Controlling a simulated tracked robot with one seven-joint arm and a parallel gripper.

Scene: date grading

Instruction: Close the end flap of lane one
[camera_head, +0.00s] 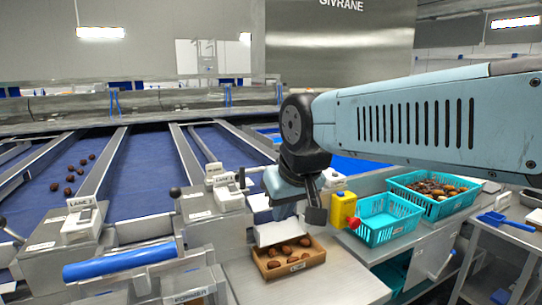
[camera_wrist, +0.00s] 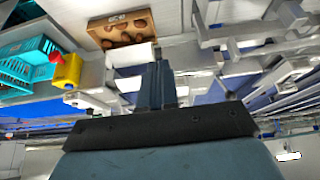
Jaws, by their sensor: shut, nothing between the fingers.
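In the head view, the lane one housing (camera_head: 217,195) stands just left of my gripper, its small label hard to read. A white flap-like plate (camera_head: 277,233) hangs over the back of a wooden tray (camera_head: 315,258) holding several dates; I take it for the end flap, and it looks lowered and tilted. My gripper (camera_head: 316,213) is shut and empty, pointing down just right of this plate and above the tray's back. The wrist view shows the closed fingers (camera_wrist: 158,85) beside white plates and the tray (camera_wrist: 95,27); contact cannot be told.
A yellow box with a red button (camera_head: 343,208) stands close right of my gripper. Teal baskets (camera_head: 388,236) lie beyond it, the farther one full of dates. Blue lanes with metal dividers fill the left. The metal bench (camera_head: 245,280) is clear in front.

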